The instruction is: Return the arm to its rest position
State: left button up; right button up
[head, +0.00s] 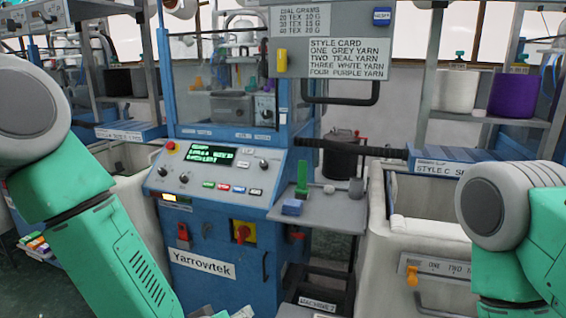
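My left arm (100,232) comes in from the left, with a grey joint at the upper left and a green link running down out of the bottom edge. My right arm (541,262) shows at the right edge, with a grey joint above a green link, and also leaves the frame at the bottom. Neither gripper's fingers show. A small grey and green piece shows at the bottom edge near the middle; I cannot tell what part it is.
A blue Yarrowtek machine (218,262) with a lit control panel stands ahead. A small grey shelf (330,213) juts from its right side. Pale bins stand on both sides; the right bin (385,262) is partly behind my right arm. White (455,92) and purple (515,97) yarn cones sit on the right rack.

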pick_arm(q)
jog(key=s+a+f+m+g, duration=0.2)
jog(key=s+a+f, duration=0.3)
jog(key=s, duration=0.4)
jog(key=s+a+f+m+g+y, duration=0.1)
jog(key=s+a+f+g, duration=0.3)
jog(key=s, duration=0.6)
jog(key=s+a+f+m+g+y+b, duration=0.1)
jog(key=s+a+f+m+g, duration=0.1)
jog(key=s+a+f, duration=0.5)
jog(key=s+a+g, duration=0.1)
jog(key=s, duration=0.2)
jog(key=shift+a+f+m, duration=0.25)
jog(key=shift+a+m, duration=0.05)
jog(key=shift+m, duration=0.1)
